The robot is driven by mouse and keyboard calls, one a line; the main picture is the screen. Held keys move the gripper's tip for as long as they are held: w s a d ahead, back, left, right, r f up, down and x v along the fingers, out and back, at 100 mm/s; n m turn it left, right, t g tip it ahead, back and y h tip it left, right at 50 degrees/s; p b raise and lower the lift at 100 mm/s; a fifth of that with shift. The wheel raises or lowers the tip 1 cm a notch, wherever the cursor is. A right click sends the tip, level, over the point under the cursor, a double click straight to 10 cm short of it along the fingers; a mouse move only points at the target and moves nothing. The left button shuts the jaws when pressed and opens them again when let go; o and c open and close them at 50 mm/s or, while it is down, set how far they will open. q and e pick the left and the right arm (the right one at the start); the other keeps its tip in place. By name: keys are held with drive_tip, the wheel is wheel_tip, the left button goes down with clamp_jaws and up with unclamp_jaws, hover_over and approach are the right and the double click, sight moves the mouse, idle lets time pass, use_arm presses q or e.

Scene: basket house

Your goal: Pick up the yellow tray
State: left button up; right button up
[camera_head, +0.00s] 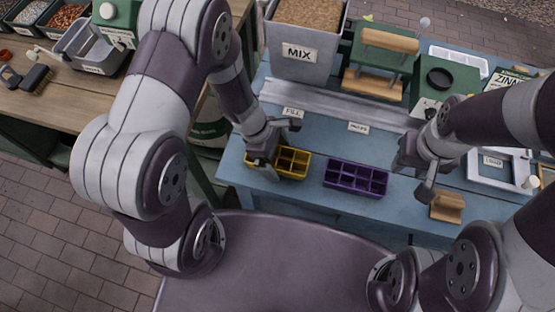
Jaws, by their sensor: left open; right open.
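The yellow tray (293,163) is a small compartmented tray on the blue table (310,196), near its front edge at the left. My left gripper (276,150) is open at the tray's left part and covers some of it. I cannot tell whether its fingers touch the tray. My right gripper (418,178) is open and empty, above the table to the right of the purple tray (355,179).
A grey bin marked MIX (301,52) stands at the back. A green stand with wooden rollers (380,65) is beside it. A small wooden block (447,207) lies near the front edge at the right. A wooden table (60,90) is at the left.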

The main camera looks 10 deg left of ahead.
use_arm(q)
drive_tip(key=shift+x, duration=0.8)
drive_tip(key=shift+w+d+f, duration=0.1)
drive_tip(key=shift+f, duration=0.05)
drive_tip(key=c, duration=1)
drive_tip(key=shift+o, duration=0.2)
